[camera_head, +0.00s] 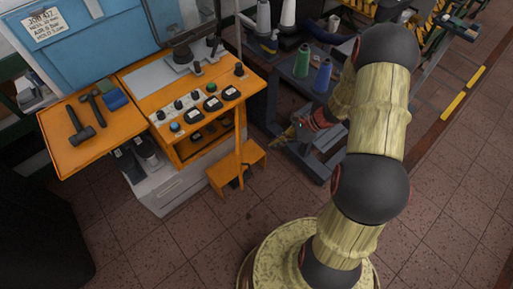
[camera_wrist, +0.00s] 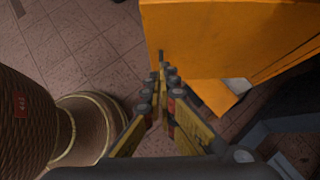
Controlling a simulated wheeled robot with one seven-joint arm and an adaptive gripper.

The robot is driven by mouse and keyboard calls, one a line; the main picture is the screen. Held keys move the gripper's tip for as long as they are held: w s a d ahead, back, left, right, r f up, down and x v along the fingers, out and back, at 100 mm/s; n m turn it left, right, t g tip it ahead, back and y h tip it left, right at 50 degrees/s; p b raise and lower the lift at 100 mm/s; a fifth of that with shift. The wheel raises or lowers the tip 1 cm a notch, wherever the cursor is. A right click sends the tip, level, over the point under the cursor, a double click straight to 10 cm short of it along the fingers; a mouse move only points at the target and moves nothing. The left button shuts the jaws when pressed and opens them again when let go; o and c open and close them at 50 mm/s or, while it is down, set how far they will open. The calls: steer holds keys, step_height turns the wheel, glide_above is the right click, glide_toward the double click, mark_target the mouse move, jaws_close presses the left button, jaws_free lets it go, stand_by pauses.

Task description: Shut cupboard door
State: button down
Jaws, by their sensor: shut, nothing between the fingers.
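The orange cupboard (camera_head: 178,153) is built into the bench under a sloping panel of knobs and buttons. Its front shows an open, dark recess with round dark items inside. An orange upright panel (camera_head: 241,130), seen nearly edge-on at the cupboard's right end, looks like the door standing open. In the wrist view a large orange panel (camera_wrist: 220,40) fills the upper right. My gripper (camera_head: 277,138) is shut and empty, to the right of that upright panel. In the wrist view its fingertips (camera_wrist: 162,62) are near the panel's left part; I cannot tell whether they touch.
A small orange step (camera_head: 237,170) is on the floor below the panel. A dark trolley (camera_head: 300,85) with green and blue thread cones stands behind my arm. Hammers (camera_head: 80,125) lie on the orange side table (camera_head: 62,155). The tiled floor in front is mostly clear.

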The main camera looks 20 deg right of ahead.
steer(key=shift+w+a+r+b+x, duration=0.1)
steer(key=shift+a+r+b+x, duration=0.2)
steer(key=shift+b+x, duration=1.15)
steer(key=shift+w+a+r+b+x, duration=0.15)
steer(key=shift+a+r+x, duration=0.2)
steer(key=shift+x, duration=2.4)
steer(key=shift+a+r+b+x, duration=0.3)
steer(key=shift+b+x, duration=0.5)
steer(key=shift+x, duration=1.3)
